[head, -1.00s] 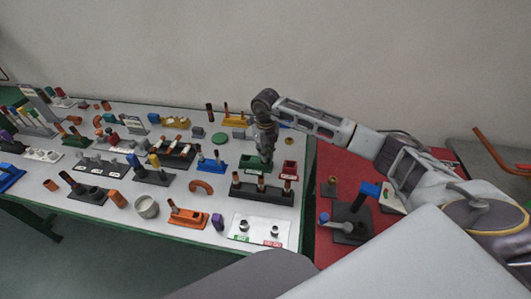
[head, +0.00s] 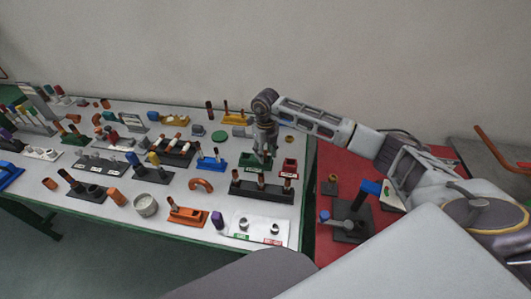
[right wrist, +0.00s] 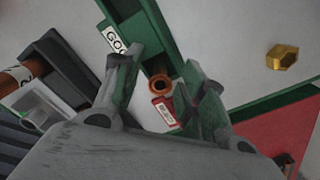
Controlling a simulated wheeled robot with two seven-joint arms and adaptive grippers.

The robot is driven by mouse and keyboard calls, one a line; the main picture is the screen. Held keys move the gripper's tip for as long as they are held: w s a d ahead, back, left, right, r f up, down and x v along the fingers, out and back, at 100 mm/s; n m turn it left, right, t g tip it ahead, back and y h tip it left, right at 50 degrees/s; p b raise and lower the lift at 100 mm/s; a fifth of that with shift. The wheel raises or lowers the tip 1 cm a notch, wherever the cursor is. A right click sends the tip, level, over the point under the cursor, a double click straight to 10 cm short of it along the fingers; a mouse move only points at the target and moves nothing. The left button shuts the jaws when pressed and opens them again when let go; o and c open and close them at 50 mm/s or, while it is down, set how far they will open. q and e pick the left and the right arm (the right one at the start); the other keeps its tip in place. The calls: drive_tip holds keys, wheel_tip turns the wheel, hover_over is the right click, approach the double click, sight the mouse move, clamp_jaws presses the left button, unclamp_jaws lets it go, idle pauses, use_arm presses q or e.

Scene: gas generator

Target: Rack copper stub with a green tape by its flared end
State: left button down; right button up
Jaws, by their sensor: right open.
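My right gripper (head: 264,158) points down over the green tray (head: 246,161) at the right part of the table. In the right wrist view my right gripper (right wrist: 163,88) is open, with a finger on each side of a copper stub (right wrist: 160,84). The stub's ring-shaped flared end faces the camera, and I see no clear gap or contact at the fingers. Its green tape cannot be made out. The green tray (right wrist: 150,30) has a white label. A black rack (head: 262,191) with several upright copper stubs stands just in front. My left gripper is not in view.
A small red tray (head: 289,169) stands to the right of the green one. A white plate (head: 257,231) with two round fittings lies at the front. A brass nut (right wrist: 282,57) lies on the table. Stands and copper parts crowd the left; a red surface (head: 322,250) adjoins at right.

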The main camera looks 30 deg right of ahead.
drive_tip(key=shift+r, duration=0.1)
wheel_tip(320, 180, up, 12)
idle(0.8)
drive_tip(key=shift+f, duration=0.2)
idle(0.4)
